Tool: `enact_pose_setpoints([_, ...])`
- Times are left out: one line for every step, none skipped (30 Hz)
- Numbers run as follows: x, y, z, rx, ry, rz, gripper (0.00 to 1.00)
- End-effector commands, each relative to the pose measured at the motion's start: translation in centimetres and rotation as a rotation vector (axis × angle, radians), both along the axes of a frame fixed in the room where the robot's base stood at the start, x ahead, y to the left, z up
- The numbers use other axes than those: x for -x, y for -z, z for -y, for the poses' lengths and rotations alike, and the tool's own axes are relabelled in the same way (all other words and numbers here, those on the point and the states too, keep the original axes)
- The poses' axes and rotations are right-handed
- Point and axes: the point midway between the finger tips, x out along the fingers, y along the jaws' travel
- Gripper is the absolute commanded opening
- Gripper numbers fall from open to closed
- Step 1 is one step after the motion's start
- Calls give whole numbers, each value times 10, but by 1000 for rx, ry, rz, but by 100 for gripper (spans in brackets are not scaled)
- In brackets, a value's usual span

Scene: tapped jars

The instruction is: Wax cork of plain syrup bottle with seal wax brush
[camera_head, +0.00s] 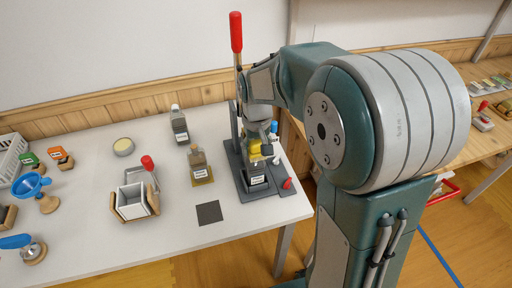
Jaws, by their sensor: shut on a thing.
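My gripper (265,147) is small in view, at the tall lever press (236,100) on the right of the white table. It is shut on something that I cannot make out. A yellow part (254,147) shows beside the fingers; I cannot tell if it is held. A labelled bottle (256,178) stands on the press base, below the yellow part. The labels are too small to read, so I cannot tell which is plain syrup. I cannot pick out the seal wax brush.
A white box in a wooden frame (132,203) with a red-knobbed lever stands left of a dark square mat (209,212). A blue funnel (33,186), stamps (60,158) and a white basket (10,158) stand at the left. A round tin (123,146) is behind.

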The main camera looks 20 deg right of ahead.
Motion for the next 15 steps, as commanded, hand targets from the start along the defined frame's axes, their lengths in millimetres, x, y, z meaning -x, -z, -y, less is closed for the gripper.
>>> enact_pose_setpoints([-1, -4, 0, 0, 0, 4, 32])
enact_pose_setpoints([-1, -7, 0, 0, 0, 5, 32])
enact_pose_setpoints([-1, -10, 0, 0, 0, 5, 32])
enact_pose_setpoints([-1, -12, 0, 0, 0, 5, 32])
enact_pose_setpoints([-1, -14, 0, 0, 0, 4, 32])
enact_pose_setpoints([-1, -16, 0, 0, 0, 4, 32])
enact_pose_setpoints([-1, -18, 0, 0, 0, 5, 32])
enact_pose_setpoints([-1, -20, 0, 0, 0, 4, 32])
enact_pose_setpoints([-1, -23, 0, 0, 0, 3, 32])
enact_pose_setpoints([-1, -25, 0, 0, 0, 3, 32])
enact_pose_setpoints([-1, -27, 0, 0, 0, 4, 32])
enact_pose_setpoints([-1, -30, 0, 0, 0, 5, 32])
enact_pose_setpoints([-1, -32, 0, 0, 0, 5, 32])
enact_pose_setpoints([-1, -34, 0, 0, 0, 4, 32])
enact_pose_setpoints([-1, -37, 0, 0, 0, 4, 32])
